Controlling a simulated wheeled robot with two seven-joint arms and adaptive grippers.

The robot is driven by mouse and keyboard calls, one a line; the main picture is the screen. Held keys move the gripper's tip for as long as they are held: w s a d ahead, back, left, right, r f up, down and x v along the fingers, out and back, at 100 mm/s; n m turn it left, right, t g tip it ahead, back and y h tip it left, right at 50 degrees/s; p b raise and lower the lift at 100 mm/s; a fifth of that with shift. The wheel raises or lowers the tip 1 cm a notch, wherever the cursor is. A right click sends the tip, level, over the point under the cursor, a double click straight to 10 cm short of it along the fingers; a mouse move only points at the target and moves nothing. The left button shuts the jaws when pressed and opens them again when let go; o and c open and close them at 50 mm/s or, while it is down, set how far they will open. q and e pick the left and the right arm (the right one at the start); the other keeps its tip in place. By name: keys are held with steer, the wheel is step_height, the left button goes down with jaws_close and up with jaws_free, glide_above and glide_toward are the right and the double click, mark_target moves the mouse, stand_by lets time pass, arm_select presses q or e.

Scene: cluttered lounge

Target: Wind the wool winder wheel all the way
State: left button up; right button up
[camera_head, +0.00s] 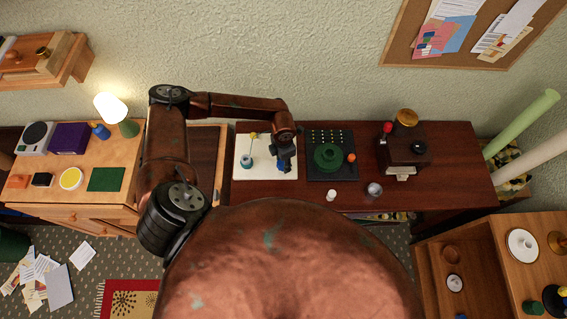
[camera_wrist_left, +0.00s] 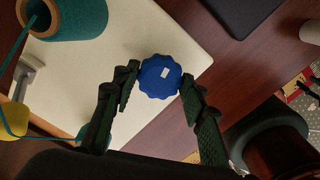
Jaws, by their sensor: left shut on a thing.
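The wool winder stands on a white board (camera_head: 262,173) on the dark red-brown table. It has a teal wool spool (camera_head: 246,163) and a yellow part (camera_head: 253,136). Its blue scalloped wheel (camera_wrist_left: 160,77), with a small white mark, shows clearly in the left wrist view; in the head view it is mostly hidden under my gripper. My left gripper (camera_head: 284,160) is over the right side of the board. In the left wrist view my left gripper (camera_wrist_left: 160,84) is shut on the blue wheel, one finger on each side. My right gripper is in neither view.
Right of the winder is a black board (camera_head: 318,177) with a green disc (camera_head: 327,155) and an orange ball (camera_head: 351,158). A lit lamp (camera_head: 111,107) is at left.

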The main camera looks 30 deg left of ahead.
mark_target(283, 163)
arm_select(q)
steer(key=m+b, duration=0.3)
steer(key=m, duration=0.3)
steer(key=shift+w+f+b, duration=0.1)
steer(key=shift+b, duration=0.25)
steer(key=shift+m+b, duration=1.1)
steer(key=shift+m, duration=1.1)
steer(key=shift+r, duration=0.2)
steer(key=o, duration=1.2)
steer(key=shift+c, duration=0.2)
step_height(283, 163, up, 12)
